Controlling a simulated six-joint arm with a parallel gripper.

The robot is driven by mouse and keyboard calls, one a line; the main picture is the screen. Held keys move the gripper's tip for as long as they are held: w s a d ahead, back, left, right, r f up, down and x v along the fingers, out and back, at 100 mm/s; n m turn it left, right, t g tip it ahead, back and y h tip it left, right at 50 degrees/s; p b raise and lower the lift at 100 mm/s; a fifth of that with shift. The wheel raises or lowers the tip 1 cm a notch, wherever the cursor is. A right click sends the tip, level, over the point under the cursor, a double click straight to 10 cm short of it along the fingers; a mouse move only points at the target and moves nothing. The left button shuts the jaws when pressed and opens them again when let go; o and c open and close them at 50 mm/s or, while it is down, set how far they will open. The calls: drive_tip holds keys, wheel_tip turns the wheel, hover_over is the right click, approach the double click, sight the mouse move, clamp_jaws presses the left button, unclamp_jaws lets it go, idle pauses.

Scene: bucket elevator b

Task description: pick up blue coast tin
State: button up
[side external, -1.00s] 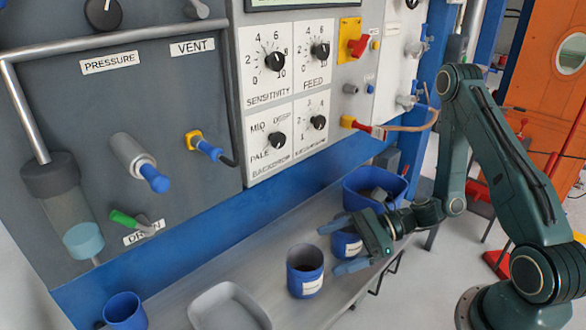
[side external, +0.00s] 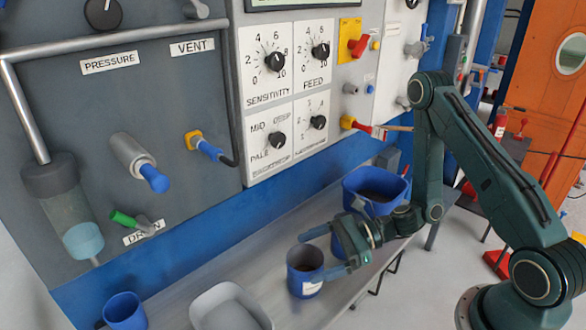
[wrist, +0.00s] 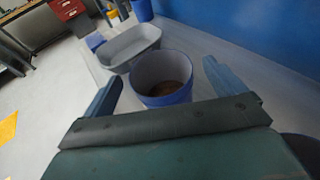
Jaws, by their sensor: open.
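A blue tin (side external: 304,262) with a pale label and brown contents stands upright on the grey shelf; the label is too small to read, so I cannot confirm it is the coast tin. It also shows in the wrist view (wrist: 163,80), just ahead and between my fingers. My gripper (side external: 311,257) is open, its two blue fingers pointing at this tin, one toward each side. In the wrist view, the gripper (wrist: 164,72) has nothing in its grip. A second blue tin, behind my gripper in the side view, is mostly hidden.
A grey tray (side external: 228,306) stands just left of the tin, with another blue cup (side external: 125,311) farther left. A larger blue bin (side external: 375,190) sits behind my wrist. The blue panel wall (side external: 200,240) runs along the back of the shelf (side external: 190,288).

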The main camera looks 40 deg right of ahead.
drive_tip(key=shift+x, duration=1.3)
drive_tip(key=shift+c, duration=0.4)
drive_tip(key=c, duration=1.4)
drive_tip(key=shift+r, duration=0.15)
wheel_tip(320, 180, up, 20)
drive_tip(key=shift+f, duration=0.2)
